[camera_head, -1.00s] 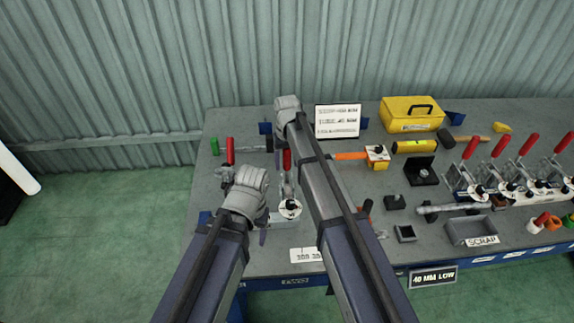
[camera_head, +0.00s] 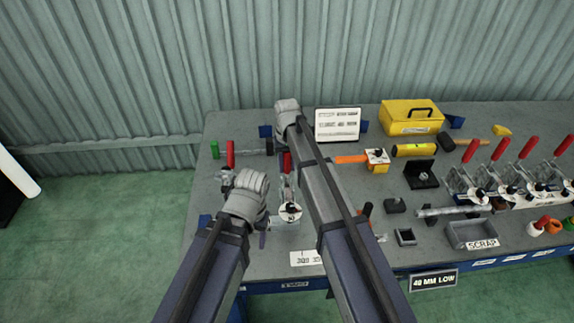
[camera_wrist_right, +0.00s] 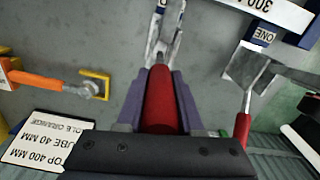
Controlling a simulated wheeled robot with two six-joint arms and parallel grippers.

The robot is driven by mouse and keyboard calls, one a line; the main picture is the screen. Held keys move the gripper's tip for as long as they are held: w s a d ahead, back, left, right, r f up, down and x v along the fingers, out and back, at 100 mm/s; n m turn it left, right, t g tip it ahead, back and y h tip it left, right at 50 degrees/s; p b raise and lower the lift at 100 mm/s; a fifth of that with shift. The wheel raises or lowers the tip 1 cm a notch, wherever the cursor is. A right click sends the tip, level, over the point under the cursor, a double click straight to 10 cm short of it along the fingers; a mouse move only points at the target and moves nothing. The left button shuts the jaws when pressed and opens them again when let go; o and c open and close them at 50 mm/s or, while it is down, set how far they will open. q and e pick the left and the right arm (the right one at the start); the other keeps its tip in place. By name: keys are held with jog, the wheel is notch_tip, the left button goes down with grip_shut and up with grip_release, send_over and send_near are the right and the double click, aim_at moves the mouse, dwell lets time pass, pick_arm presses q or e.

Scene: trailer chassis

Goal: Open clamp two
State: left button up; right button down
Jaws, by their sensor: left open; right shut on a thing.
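My right gripper (camera_wrist_right: 160,103) is shut on the red handle (camera_wrist_right: 159,92) of a metal toggle clamp (camera_wrist_right: 163,28), between its two purple fingers. In the head view the same red handle (camera_head: 286,162) shows beside my right arm, with the clamp's pale round part (camera_head: 289,211) nearer the front edge. A label that seems to read TWO (camera_head: 295,285) is on the bench front below it. My right gripper's fingers are hidden in the head view. My left gripper (camera_head: 251,207) is open, left of this clamp, over the bench; its fingers are mostly hidden.
Another red-handled clamp (camera_wrist_right: 242,125) stands alongside, near a label reading ONE (camera_wrist_right: 263,36). An orange-handled tool (camera_head: 352,158), a white sign (camera_head: 338,124), a yellow toolbox (camera_head: 411,116) and a scrap tray (camera_head: 470,232) are to the right. Several more red-handled clamps stand at far right.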

dwell(0.8)
jog(key=w+g+b, duration=0.1)
jog(key=w+g, duration=0.1)
jog(key=w+g+b, duration=0.1)
jog(key=w+g, duration=0.1)
jog(key=shift+f, duration=0.4)
jog(key=c, duration=0.6)
grip_release()
jog(key=shift+o, duration=0.3)
jog(key=shift+r, duration=0.1)
